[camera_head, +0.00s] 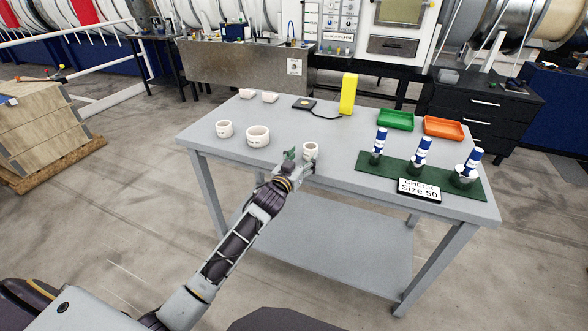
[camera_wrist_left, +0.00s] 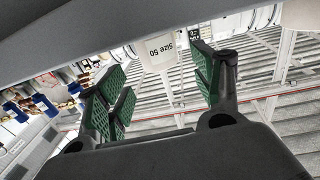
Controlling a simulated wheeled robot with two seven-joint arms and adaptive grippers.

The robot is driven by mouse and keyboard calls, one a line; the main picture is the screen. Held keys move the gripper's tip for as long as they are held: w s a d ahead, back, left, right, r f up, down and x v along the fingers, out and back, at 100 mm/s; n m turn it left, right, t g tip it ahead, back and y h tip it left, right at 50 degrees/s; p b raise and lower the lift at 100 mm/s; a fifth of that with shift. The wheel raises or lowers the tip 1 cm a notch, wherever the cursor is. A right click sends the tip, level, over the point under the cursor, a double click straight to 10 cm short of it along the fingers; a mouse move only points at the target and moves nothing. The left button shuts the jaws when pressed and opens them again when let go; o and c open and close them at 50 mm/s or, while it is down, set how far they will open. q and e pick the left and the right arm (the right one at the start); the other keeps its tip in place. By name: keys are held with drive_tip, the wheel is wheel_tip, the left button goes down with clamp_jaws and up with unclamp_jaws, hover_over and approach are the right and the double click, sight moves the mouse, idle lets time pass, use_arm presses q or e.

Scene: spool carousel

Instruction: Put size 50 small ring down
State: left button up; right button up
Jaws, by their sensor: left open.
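The size 50 small ring (camera_head: 310,149) is a white cup-like ring near the front edge of the grey table (camera_head: 340,200). It appears to stand upright on the table top. My left gripper (camera_head: 300,162) is open just in front of it. In the left wrist view the ring (camera_wrist_left: 160,50) shows its "Size 50" print upside down, between and beyond the spread green finger pads of the left gripper (camera_wrist_left: 160,85). No pad visibly touches it. My right gripper is not in view.
Two white rings (camera_head: 224,128) (camera_head: 258,136) stand to the left. A green mat (camera_head: 400,181) holds blue-and-white posts and a "CHECK Size 50" sign (camera_head: 419,190). Green (camera_head: 396,119) and orange (camera_head: 443,128) trays and a yellow block (camera_head: 348,95) are behind. The table's middle is clear.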

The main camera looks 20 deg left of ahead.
use_arm(q)
drive_tip(key=s, duration=0.6)
drive_tip(key=shift+s+a, duration=0.2)
drive_tip(key=shift+a, duration=0.15)
